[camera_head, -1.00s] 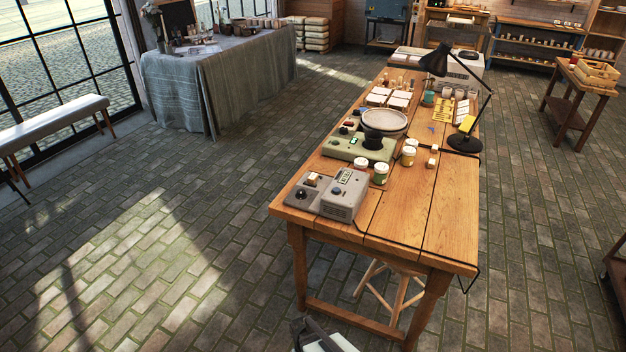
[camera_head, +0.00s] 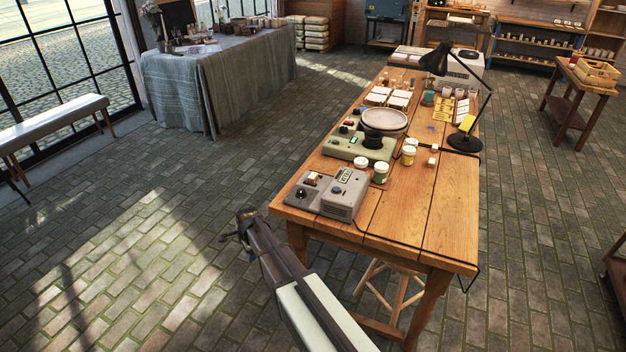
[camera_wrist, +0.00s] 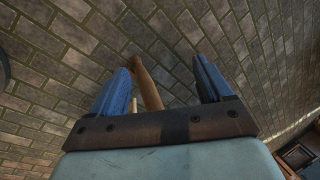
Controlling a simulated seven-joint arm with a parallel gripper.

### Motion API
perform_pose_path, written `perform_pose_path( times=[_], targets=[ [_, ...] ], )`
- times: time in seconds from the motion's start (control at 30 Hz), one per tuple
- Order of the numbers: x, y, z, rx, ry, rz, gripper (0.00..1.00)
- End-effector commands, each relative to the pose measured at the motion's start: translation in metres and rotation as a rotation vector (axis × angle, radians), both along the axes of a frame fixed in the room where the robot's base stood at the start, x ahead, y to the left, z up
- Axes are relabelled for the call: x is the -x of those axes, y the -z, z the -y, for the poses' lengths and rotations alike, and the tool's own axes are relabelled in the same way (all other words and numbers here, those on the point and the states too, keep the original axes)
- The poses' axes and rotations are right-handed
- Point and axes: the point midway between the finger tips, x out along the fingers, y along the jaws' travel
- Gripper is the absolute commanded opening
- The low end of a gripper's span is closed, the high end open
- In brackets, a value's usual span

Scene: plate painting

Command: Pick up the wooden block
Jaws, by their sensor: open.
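A small light wooden block (camera_head: 312,179) sits on top of the grey device at the near left corner of the wooden table. Two more small pale blocks, one at the back (camera_head: 434,148) and one in front (camera_head: 431,162), stand right of the jars; I cannot tell their material. My gripper (camera_head: 243,222) is left of the table's near corner, over the floor, apart from all blocks. In the wrist view its two blue fingers (camera_wrist: 163,82) are spread apart with nothing between them. A wooden leg shows beyond them. No block shows in the wrist view.
The wooden table (camera_head: 400,215) carries a grey device (camera_head: 343,195), a green pottery wheel (camera_head: 350,148), jars (camera_head: 381,172) and a black lamp (camera_head: 464,142). A black cable crosses its near end. A stool (camera_head: 385,285) stands below.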

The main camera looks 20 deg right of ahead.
Motion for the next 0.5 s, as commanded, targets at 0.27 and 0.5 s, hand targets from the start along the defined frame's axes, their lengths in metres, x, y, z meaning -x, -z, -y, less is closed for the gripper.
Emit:
perform_pose_path(
  times=[0.27,0.5],
  targets=[
    [-0.083,-0.099,0.035,-0.077,0.287,0.013,0.79],
    [-0.111,-0.18,0.116,-0.093,0.536,-0.08,0.79]
  ],
)
